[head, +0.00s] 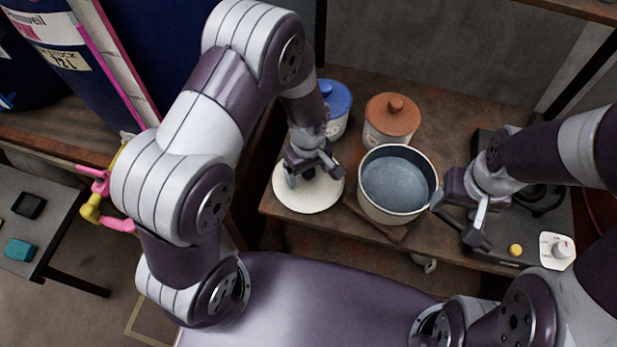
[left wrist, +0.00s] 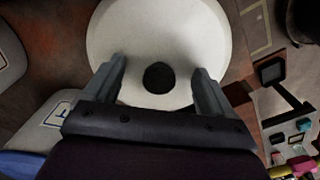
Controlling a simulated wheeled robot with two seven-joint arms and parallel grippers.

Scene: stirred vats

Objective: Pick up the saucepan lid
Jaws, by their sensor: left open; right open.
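The saucepan lid (head: 318,200) is a round cream disc at the left front of the wooden table, partly under my left gripper in the head view. In the left wrist view the lid (left wrist: 160,30) shows a dark round knob (left wrist: 159,78) in the space between my left fingers. My left gripper (head: 306,180) is open, over the lid; I cannot tell how far above the knob it is. My right gripper (head: 462,225) is open, beside the right side of the saucepan (head: 400,215). The saucepan is uncovered and holds greyish liquid.
A brown-lidded jar (head: 391,118) and a blue-lidded jar (head: 336,102) stand behind the lid and saucepan. Blue drums (head: 60,50) stand at the left.

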